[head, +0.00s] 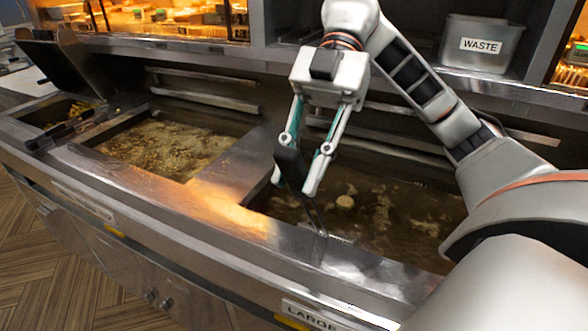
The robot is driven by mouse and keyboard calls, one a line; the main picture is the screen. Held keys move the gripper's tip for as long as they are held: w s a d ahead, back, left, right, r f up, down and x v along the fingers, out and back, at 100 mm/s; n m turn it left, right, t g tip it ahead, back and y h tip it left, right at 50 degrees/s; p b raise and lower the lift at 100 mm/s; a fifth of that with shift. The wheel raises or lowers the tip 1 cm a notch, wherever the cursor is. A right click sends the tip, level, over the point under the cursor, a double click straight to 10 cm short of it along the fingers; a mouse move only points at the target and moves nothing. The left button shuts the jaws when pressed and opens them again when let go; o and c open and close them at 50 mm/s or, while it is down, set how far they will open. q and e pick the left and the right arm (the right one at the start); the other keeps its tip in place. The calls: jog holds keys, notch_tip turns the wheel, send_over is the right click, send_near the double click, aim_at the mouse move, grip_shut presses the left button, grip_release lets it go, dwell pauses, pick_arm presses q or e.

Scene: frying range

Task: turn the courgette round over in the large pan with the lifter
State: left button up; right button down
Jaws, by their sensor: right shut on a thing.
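My right gripper (300,170) is shut on the dark handle of the lifter (290,168) above the left part of the large pan (277,203). The lifter's shaft slopes down to the right and its lower end (340,239) is at the oil near the pan's front edge. The courgette round (345,202), a small pale disc, shows in the brown oil to the right of the gripper, apart from the lifter. Which side of it is up I cannot tell. My left gripper is not in view.
A second pan of bubbling oil (165,150) lies to the left, with a small basket of fries (68,112) beyond it. Dark-handled tongs or similar (60,130) lie on its edge. A waste bin (482,44) stands on the back shelf. A "LARGE" label (312,316) is on the front.

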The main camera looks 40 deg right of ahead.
aim_at(300, 196)
notch_tip(300, 196, down, 3)
jog(key=shift+d+f+h+b, duration=0.1)
jog(key=shift+h+b, duration=0.2)
jog(key=shift+b, duration=0.55)
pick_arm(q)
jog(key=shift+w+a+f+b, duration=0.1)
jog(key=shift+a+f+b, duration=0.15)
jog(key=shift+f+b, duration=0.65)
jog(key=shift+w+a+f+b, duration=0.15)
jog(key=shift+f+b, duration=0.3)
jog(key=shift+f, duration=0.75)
pick_arm(e)
jog(key=w+d+f+t+h, duration=0.1)
jog(key=d+f+h, duration=0.2)
jog(key=f, duration=0.7)
jog(key=shift+w+f+t, duration=0.35)
jog(key=shift+t, duration=0.05)
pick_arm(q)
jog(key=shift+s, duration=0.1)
